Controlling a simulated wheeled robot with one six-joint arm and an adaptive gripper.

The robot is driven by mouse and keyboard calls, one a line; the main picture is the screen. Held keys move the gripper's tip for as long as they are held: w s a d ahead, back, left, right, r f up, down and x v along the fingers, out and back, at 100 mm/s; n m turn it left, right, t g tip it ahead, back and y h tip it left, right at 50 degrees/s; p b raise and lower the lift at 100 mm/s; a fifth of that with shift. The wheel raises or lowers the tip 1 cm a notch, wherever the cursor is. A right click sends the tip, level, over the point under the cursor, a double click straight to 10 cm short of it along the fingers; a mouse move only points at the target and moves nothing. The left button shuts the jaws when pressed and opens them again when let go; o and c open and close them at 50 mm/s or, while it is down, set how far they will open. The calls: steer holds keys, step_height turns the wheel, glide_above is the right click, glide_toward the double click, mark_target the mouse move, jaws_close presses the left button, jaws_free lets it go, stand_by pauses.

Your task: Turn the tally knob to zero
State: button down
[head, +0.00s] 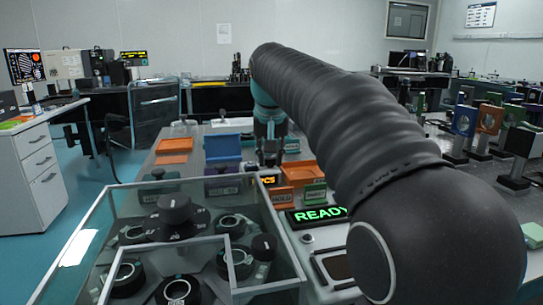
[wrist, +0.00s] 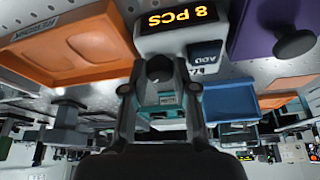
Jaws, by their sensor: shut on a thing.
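The tally display (wrist: 180,24) is lit in orange and reads "8 PCS", upside down in the wrist view. In the head view, part of the same display (head: 268,180) shows "PCS" below my gripper. The dark round tally knob (wrist: 158,68) is beside the display, between my fingertips. My gripper (wrist: 160,84) is shut on it. In the head view, my gripper (head: 270,155) points down at the display unit, and the knob is hidden there. The knob's exact setting cannot be read.
A small "ADD" plate (wrist: 206,55) is close by the knob. Orange trays (wrist: 75,45), a blue tray (wrist: 232,102) and a purple block with a dark knob (wrist: 294,44) surround it. A green "READY" sign (head: 320,214) and a clear case (head: 92,222) of dials are nearer.

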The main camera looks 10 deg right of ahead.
mark_target(262, 172)
steer(key=m+h, duration=0.1)
steer(key=m, duration=0.2)
steer(key=shift+a+m, duration=0.15)
steer(key=shift+m, duration=0.25)
steer(key=shift+m+g+h, duration=0.6)
steer(key=shift+m+g, duration=0.1)
steer(key=shift+m, duration=1.1)
steer(key=c, duration=1.2)
jaws_free()
steer(key=v, duration=0.7)
steer(key=shift+a+r, duration=0.2)
